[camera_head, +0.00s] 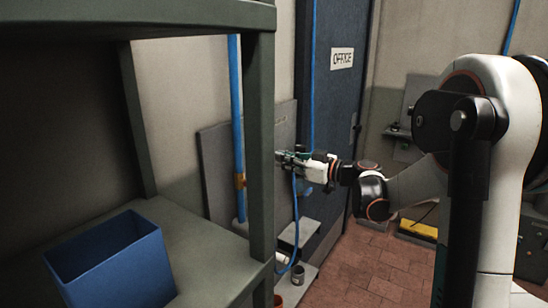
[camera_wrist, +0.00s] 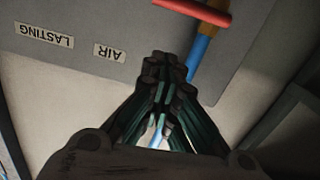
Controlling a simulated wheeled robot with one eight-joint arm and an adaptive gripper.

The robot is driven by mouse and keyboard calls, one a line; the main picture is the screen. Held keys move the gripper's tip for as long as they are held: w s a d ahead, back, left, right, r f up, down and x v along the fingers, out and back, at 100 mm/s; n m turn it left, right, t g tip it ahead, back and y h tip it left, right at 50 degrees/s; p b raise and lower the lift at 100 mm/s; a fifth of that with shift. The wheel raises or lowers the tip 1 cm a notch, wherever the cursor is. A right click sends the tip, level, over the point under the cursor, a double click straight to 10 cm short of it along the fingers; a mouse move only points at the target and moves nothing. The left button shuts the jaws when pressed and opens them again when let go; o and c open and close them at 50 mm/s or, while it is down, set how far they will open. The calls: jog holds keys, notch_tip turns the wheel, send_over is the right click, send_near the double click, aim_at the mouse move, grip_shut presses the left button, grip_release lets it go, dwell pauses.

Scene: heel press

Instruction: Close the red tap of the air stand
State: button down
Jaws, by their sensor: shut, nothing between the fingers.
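The red tap handle (camera_wrist: 190,12) shows at the top of the wrist view. It lies across the line of a blue pipe (camera_wrist: 203,52), beside a brass fitting (camera_wrist: 211,27). My gripper (camera_wrist: 166,68) is shut and empty, with its fingertips below the handle in that picture and apart from it. In the head view my gripper (camera_head: 282,157) is in front of the grey panel (camera_head: 218,172), right of the shelf post. The blue pipe (camera_head: 237,120) and brass fitting (camera_head: 240,181) show left of the post; I cannot make out the red handle there.
A shelf (camera_head: 260,130) with a blue bin (camera_head: 115,265) fills the left of the head view. Labels AIR (camera_wrist: 109,53) and LASTING (camera_wrist: 45,36) are on the panel. A blue office door (camera_head: 335,110) stands behind my arm. Brick floor (camera_head: 365,270) is open below it.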

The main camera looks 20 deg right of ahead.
jog(key=v, duration=0.5)
jog(key=shift+w, duration=0.1)
dwell(0.3)
